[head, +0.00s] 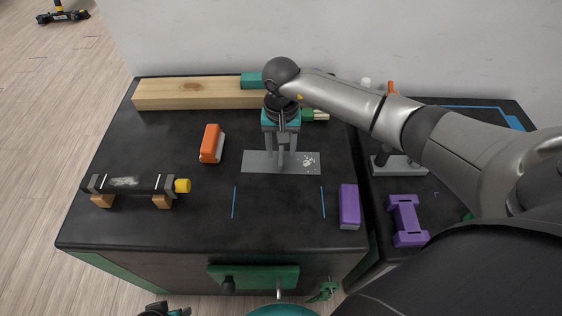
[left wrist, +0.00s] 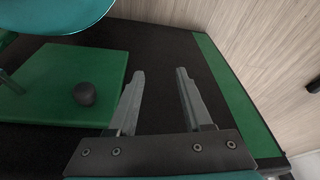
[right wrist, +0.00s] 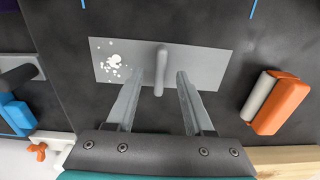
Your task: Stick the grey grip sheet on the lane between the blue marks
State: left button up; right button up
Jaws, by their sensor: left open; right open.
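The grey sheet (head: 255,161) lies flat on the dark bench top, with white specks near one end and a grey handle-like post standing up from its middle. The right wrist view shows the sheet (right wrist: 208,66) close up. Two blue marks, left (head: 234,202) and right (head: 323,201), lie nearer the front edge. The lane (head: 279,205) between them is bare. My right gripper (head: 281,160) is above the sheet, its open fingers (right wrist: 159,76) on either side of the post; contact cannot be told. My left gripper (left wrist: 160,72) is open and empty near the bench's green-panelled front.
An orange-and-grey block (head: 211,143) stands left of the sheet, a purple block (head: 349,205) right of the marks. A black cylinder (head: 135,185) with a yellow end rests on wooden supports. A timber beam (head: 200,93) lies at the back. A second bench holds a purple piece (head: 407,221).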

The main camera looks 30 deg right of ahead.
jog(key=shift+f, duration=0.5)
grip_shut()
dwell(0.3)
